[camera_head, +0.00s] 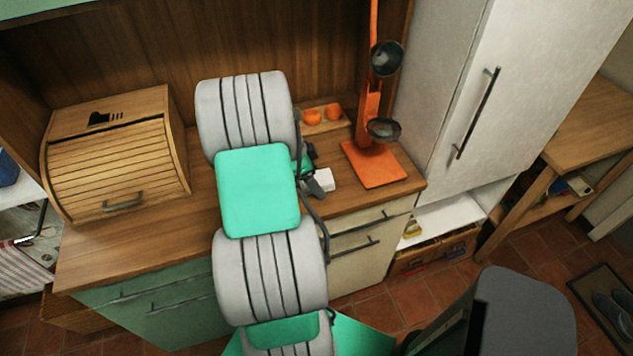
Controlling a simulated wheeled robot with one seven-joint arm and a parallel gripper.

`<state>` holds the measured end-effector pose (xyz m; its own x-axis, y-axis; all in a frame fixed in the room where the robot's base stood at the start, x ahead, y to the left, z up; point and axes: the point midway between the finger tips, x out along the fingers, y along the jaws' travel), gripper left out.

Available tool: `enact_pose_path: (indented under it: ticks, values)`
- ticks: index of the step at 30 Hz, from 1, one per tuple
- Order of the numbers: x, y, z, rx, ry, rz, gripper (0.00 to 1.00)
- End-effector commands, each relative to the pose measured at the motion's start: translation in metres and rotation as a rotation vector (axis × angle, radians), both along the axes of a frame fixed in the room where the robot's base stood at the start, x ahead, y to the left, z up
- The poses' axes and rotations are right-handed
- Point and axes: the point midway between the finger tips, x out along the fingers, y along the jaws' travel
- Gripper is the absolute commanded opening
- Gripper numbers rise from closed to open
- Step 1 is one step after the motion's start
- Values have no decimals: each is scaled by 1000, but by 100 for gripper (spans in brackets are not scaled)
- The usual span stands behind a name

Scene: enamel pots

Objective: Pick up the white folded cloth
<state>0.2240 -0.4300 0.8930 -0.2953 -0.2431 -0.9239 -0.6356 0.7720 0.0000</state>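A small white thing (325,180), which looks like the white folded cloth, lies on the wooden counter beside the orange stand's base. It is partly covered by my gripper (316,184), whose dark fingers are right at its left side. My grey and green arm hides much of the gripper and the counter around it. I cannot tell whether the fingers touch the cloth or are open or shut.
An orange stand (372,165) with dark round cups rises right of the cloth. A wooden tray (334,125) with orange fruit lies behind. A wooden bread box (115,155) stands at the left. A tall white cabinet (430,95) bounds the counter (150,245) at right.

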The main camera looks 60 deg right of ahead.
Motion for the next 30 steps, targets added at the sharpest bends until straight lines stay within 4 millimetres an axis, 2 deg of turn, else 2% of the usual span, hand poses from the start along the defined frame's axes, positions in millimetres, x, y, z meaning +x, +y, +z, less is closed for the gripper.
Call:
enact_pose_path:
  ticks: [4,27,30]
  values:
    - [0,0,-1,0,0,0,83]
    - [0,0,-1,0,0,0,20]
    - [0,0,-1,-1,-1,0,19]
